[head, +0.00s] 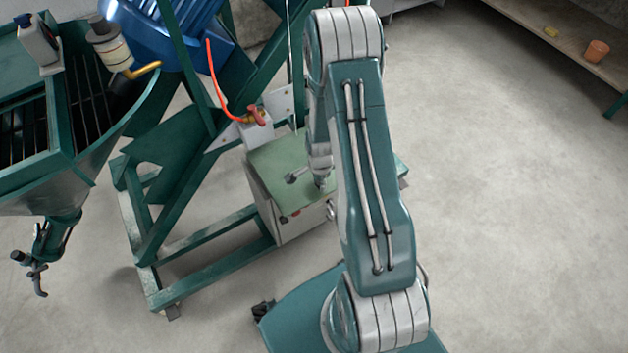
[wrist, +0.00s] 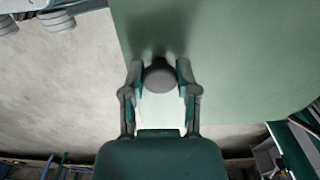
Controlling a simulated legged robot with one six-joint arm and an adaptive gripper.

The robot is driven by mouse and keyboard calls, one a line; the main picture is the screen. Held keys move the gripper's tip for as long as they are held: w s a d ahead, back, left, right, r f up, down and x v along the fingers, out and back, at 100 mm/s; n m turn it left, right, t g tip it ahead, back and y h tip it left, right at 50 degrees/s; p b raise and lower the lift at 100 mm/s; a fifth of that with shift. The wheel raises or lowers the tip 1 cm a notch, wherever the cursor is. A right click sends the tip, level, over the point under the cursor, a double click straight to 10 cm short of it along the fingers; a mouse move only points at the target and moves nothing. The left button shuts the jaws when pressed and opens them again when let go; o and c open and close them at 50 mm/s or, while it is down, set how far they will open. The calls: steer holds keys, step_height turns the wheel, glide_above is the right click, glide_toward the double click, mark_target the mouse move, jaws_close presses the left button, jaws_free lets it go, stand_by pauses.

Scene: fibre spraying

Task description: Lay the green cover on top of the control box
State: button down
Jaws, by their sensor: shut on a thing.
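The green cover (head: 281,158) is a flat panel over the top of the pale control box (head: 297,224) in the head view. Its edges roughly line up with the box. I cannot tell whether it rests on the box or sits slightly above it. In the wrist view the cover (wrist: 240,65) fills the upper middle and right. My gripper (wrist: 160,74) is shut on the cover's dark round knob (wrist: 160,78), one finger on each side. In the head view my arm hides part of the gripper and the right side of the cover and box.
A green steel frame (head: 185,248) stands around and left of the box. A small white box with a red handle (head: 257,116) and an orange hose are behind it. A green hopper (head: 80,150) is at left. Open floor (head: 500,200) lies right; a bench (head: 570,45) stands far right.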

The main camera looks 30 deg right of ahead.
mark_target(303, 162)
steer(key=shift+w+d, duration=0.15)
steer(key=shift+w, duration=1.45)
step_height(303, 162, down, 4)
steer(key=shift+s+r, duration=0.15)
steer(key=shift+r, duration=0.05)
steer(key=shift+c, duration=1.8)
jaws_free()
steer(key=shift+r, duration=0.1)
